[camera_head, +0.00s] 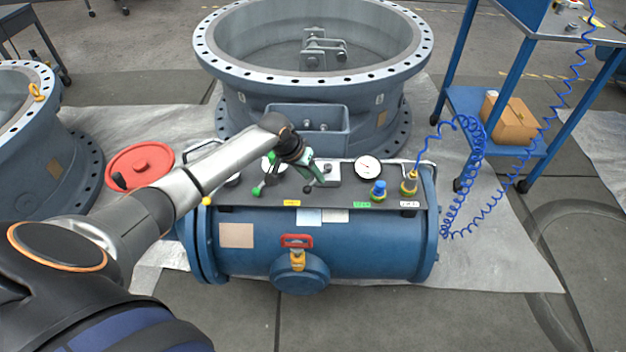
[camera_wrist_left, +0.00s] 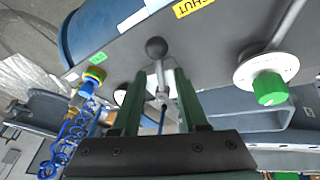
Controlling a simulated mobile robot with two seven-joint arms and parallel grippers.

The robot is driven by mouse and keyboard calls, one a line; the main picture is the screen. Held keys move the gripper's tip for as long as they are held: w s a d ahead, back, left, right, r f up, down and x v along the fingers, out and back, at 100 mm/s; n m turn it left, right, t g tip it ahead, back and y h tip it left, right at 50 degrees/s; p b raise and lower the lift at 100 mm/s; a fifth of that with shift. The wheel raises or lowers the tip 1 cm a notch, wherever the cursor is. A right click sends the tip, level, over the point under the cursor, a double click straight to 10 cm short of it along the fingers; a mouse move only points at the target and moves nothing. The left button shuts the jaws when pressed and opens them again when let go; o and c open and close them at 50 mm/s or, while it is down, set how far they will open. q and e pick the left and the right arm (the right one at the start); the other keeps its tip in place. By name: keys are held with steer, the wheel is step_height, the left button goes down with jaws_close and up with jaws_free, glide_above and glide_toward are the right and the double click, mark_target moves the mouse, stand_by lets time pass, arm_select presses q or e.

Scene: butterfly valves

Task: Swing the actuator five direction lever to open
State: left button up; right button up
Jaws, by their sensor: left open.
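The actuator panel (camera_head: 330,193) on top of the blue cylinder carries a lever with a black ball knob (camera_head: 308,188). In the left wrist view the knob (camera_wrist_left: 156,47) and its grey shaft show ahead of and between my green fingers. My left gripper (camera_head: 296,173) is open at this lever, with a finger on each side of the shaft. The wrist view does not settle whether a finger touches it. A yellow label (camera_wrist_left: 192,6) reading SHUT, upside down there, is near the knob. My right gripper is out of view.
A green knob (camera_wrist_left: 270,88) on a white disc is beside the lever. A dial gauge (camera_head: 367,167) and blue-capped fitting (camera_head: 378,188) stand to the right. A blue coiled hose (camera_head: 470,150) hangs at the right. A large flanged valve body (camera_head: 310,85) stands behind.

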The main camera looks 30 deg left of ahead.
arm_select(q)
steer(key=shift+w+d+f, duration=0.1)
steer(key=shift+w+f, duration=0.15)
steer(key=shift+f, duration=0.25)
jaws_close()
stand_by(1.2)
